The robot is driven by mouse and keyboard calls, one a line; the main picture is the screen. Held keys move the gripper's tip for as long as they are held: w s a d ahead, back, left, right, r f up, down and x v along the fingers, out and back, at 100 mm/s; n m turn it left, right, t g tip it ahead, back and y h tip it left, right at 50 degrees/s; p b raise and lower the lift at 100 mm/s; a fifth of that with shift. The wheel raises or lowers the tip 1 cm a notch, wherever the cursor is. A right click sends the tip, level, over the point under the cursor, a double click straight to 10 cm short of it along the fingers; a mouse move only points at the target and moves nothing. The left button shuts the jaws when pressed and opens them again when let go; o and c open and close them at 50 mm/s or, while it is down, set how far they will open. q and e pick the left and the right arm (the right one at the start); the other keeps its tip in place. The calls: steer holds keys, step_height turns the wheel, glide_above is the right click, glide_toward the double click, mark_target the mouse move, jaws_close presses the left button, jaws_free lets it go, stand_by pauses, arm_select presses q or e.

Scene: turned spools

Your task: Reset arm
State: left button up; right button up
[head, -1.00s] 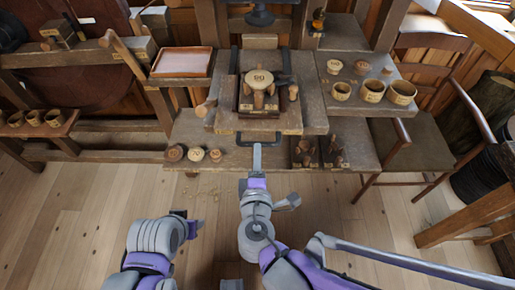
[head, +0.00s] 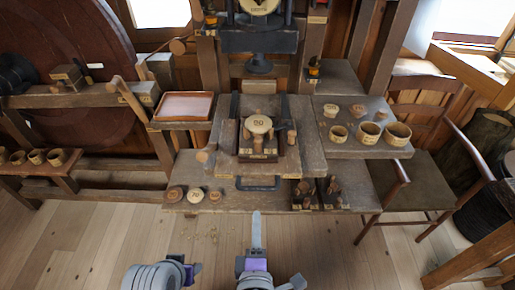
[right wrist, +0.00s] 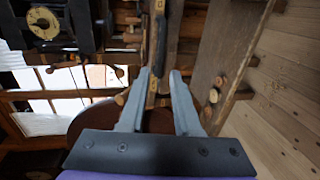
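My right gripper (head: 256,232) is at the bottom centre of the head view, in front of the bench's lower shelf. In the right wrist view its two grey fingers (right wrist: 159,84) stand apart with nothing gripped between them. My left gripper (head: 191,272) is at the lower left of the head view, dark and partly out of frame; its finger gap cannot be made out. Turned wooden pieces stand on the bench: a pale round-topped one (head: 259,125) on the central block, and several discs (head: 195,195) at the left of the lower shelf.
Wooden cups (head: 369,133) and discs stand on the right shelf (head: 345,150). A shallow tray (head: 186,107) is at the left. A chair (head: 425,178) stands on the right.

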steer(key=d+f+m+g+h+p, duration=0.1)
steer(key=d+f+m+g+h, duration=0.1)
steer(key=d+f+m+g, duration=0.3)
steer(key=d+m+g+h+p, duration=0.1)
steer(key=d+m, duration=0.2)
steer(key=d, duration=0.5)
arm_select(q)
steer(key=r+p, duration=0.1)
steer(key=r, duration=0.1)
steer(key=w+r+p, duration=0.1)
steer(key=r, duration=0.2)
steer(key=shift+w, duration=0.1)
arm_select(e)
steer(key=s+d+m+g+y, duration=0.3)
steer(key=s+d+m+g, duration=0.1)
steer(key=m, duration=0.6)
steer(key=shift+s+d, duration=0.55)
steer(key=shift+d, duration=0.05)
arm_select(q)
steer(key=shift+o, duration=0.3)
